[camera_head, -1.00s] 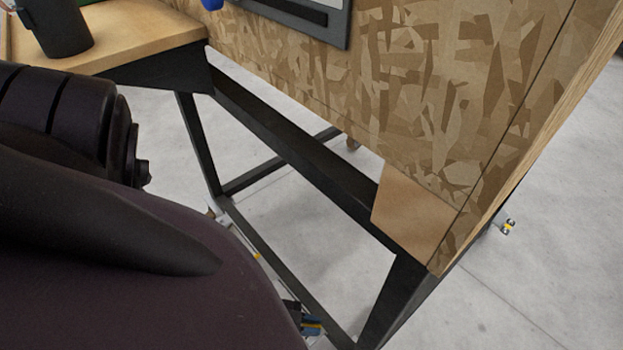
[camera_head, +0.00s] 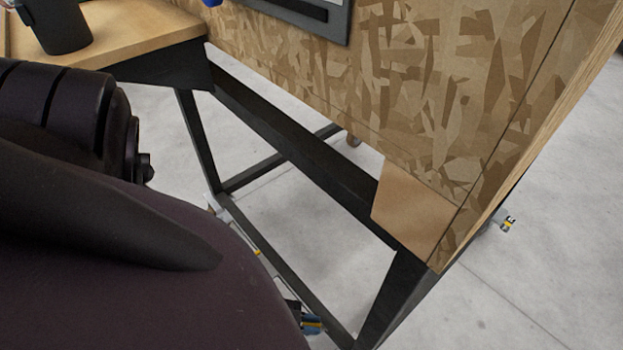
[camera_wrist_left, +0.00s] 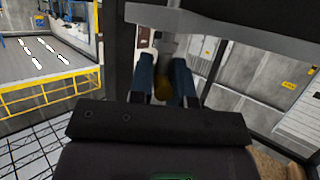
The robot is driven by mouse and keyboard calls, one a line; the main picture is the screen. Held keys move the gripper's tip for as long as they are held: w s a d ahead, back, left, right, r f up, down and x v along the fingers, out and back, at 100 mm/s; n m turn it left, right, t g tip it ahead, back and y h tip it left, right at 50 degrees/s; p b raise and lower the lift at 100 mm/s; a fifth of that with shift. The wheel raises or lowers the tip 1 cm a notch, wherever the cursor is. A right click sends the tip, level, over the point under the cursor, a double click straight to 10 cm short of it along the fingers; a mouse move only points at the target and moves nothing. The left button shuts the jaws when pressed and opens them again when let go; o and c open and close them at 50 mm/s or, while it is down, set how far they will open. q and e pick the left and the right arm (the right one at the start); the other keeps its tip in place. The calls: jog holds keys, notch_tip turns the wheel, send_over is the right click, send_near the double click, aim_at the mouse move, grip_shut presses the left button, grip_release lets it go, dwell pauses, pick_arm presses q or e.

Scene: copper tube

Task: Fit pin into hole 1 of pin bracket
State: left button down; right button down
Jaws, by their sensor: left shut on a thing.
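In the left wrist view my left gripper (camera_wrist_left: 163,64) shows two blue fingers with a narrow gap between them. A golden-brown piece (camera_wrist_left: 162,89), which I take to be the pin, sits between the fingers and is held there. Most of it is hidden, so its tilt and length cannot be told. In the head view large dark parts of my own arm fill the lower left, and no gripper fingers can be made out. The pin bracket and its hole 1 cannot be identified in either view. My right gripper is not in view.
In the head view a wooden tabletop (camera_head: 135,42) carries a dark cylinder (camera_head: 62,27) at the upper left. A large wood-chip panel (camera_head: 420,100) stands over a black metal frame (camera_head: 290,145). A grey-framed item (camera_head: 335,30) is on the panel. Grey floor (camera_head: 280,225) shows below.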

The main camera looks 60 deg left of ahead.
pick_arm(q)
jog(key=shift+s+f, duration=0.1)
jog(key=shift+f, duration=0.45)
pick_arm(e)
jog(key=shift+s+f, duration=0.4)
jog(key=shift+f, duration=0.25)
pick_arm(q)
jog(key=c, duration=1)
grip_release()
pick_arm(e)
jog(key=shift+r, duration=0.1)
pick_arm(q)
jog(key=shift+s+a+r+p, duration=0.3)
jog(key=shift+s+p, duration=0.05)
jog(key=shift+s, duration=0.15)
jog(key=p+v, duration=0.2)
jog(key=v, duration=0.7)
jog(key=shift+r, duration=0.2)
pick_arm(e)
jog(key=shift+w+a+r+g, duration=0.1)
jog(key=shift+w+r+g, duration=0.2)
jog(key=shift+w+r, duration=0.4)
pick_arm(q)
jog(key=shift+a, duration=0.1)
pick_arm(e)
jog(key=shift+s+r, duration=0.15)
